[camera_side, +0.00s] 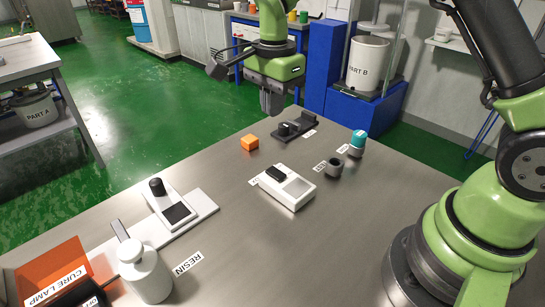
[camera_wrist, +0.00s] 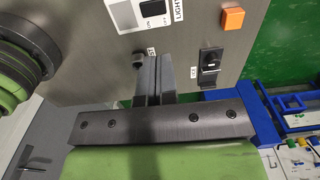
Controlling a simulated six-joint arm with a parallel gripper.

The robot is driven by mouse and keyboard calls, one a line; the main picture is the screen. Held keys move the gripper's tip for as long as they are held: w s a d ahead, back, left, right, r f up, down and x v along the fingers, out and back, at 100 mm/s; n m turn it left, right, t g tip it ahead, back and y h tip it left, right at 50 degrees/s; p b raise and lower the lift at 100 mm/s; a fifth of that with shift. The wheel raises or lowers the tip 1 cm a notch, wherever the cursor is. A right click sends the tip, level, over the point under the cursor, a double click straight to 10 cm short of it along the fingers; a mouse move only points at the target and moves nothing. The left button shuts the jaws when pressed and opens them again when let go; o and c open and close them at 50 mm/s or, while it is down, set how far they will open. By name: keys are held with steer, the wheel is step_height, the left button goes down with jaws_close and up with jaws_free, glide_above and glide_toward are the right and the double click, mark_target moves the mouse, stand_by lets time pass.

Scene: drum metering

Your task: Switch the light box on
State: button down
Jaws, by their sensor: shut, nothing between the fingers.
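The light box (camera_side: 290,187) is a small white box near the middle of the metal table, with a black switch (camera_side: 276,174) on its top. In the wrist view the white box (camera_wrist: 123,15) is cut by the top edge, beside a label reading LIGHT. I cannot tell which way the switch is set. My gripper (camera_side: 271,111) is shut and empty, pointing down above the far part of the table, apart from the box and beyond it in the side view. Its fingers also show in the wrist view (camera_wrist: 155,62).
A white device (camera_side: 168,205), a resin bottle (camera_side: 147,272) and an orange cure lamp shield (camera_side: 55,268) are at the left. The front middle is clear.

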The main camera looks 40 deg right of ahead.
mark_target(276, 173)
step_height(276, 173, down, 14)
steer(key=shift+w+r, duration=0.1)
steer(key=shift+r, duration=0.05)
stand_by(0.7)
steer(key=shift+s+r, duration=0.1)
steer(key=shift+s, duration=0.65)
steer(key=shift+r, duration=0.15)
step_height(276, 173, up, 14)
stand_by(0.4)
steer(key=shift+s, duration=0.1)
